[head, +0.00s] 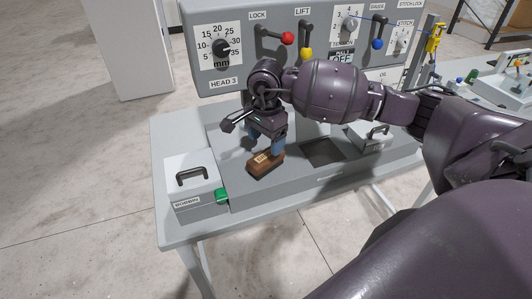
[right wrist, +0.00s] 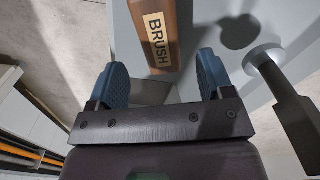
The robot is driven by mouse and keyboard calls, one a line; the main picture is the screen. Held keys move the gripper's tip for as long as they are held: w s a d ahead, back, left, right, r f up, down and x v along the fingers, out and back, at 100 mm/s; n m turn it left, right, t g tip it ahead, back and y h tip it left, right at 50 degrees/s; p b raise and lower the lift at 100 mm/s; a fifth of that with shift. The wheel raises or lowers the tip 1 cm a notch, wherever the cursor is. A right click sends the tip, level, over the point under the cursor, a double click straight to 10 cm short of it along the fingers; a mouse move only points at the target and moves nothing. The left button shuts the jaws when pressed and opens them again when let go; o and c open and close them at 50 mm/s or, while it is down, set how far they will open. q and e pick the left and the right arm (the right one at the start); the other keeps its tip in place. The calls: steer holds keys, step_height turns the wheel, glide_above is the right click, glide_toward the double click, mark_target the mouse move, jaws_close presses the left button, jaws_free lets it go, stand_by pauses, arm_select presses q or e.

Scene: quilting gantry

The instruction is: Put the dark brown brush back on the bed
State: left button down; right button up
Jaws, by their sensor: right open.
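The dark brown brush (head: 264,165) lies on the grey bed (head: 300,179) near its front edge, with a tan label on top. In the right wrist view the brush (right wrist: 182,35) reads "BRUSH" and lies beyond the blue fingers, roughly in line with the gap between them. My right gripper (head: 266,144) is open and just above and behind the brush in the head view. Its fingers (right wrist: 162,75) are spread and empty. Whether a finger touches the brush is unclear. My left gripper is not in view.
A bobbin box (head: 190,203) with a black handle stands left of the brush, beside a green piece (head: 222,195). The control panel (head: 232,77) with levers rises behind.

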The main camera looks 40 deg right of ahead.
mark_target(266, 156)
step_height(266, 156, up, 6)
steer(key=shift+b, duration=0.3)
steer(key=shift+s, duration=0.15)
stand_by(0.4)
